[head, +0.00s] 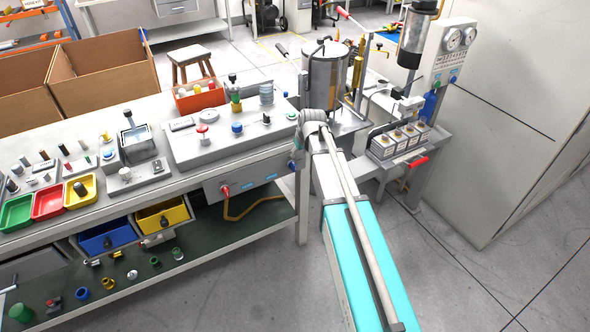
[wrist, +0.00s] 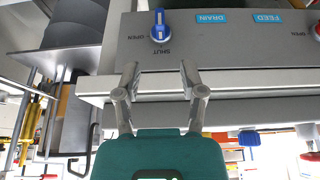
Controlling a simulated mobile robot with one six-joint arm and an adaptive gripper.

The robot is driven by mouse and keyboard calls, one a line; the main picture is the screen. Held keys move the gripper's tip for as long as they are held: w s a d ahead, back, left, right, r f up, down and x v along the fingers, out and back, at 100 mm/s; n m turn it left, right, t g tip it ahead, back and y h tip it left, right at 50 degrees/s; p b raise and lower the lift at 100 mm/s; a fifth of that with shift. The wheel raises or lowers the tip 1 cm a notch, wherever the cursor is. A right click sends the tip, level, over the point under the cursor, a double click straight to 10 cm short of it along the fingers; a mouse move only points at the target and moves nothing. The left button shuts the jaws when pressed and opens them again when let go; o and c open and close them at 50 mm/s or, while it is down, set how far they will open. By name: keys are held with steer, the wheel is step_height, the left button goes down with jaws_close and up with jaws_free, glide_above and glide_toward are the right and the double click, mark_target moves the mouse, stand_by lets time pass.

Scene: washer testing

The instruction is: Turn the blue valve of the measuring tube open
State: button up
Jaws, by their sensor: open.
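The blue valve (wrist: 160,27) is a blue and white handle on the grey panel, near the DRAIN label in the wrist view. In the head view my arm reaches to the right end of the bench and hides the fingers. I cannot tell which part is the measuring tube.
A red valve (head: 225,190) is on the same panel; it also shows at the wrist view's right edge (wrist: 317,31). A metal cylinder (head: 326,75) and a test stand (head: 415,100) are beyond my arm. The floor (head: 450,270) at right is clear.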

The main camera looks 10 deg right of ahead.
mark_target(295, 164)
steer(key=shift+b+x, duration=4.6)
steer(key=shift+x, duration=0.7)
jaws_close()
steer(key=shift+d, duration=0.1)
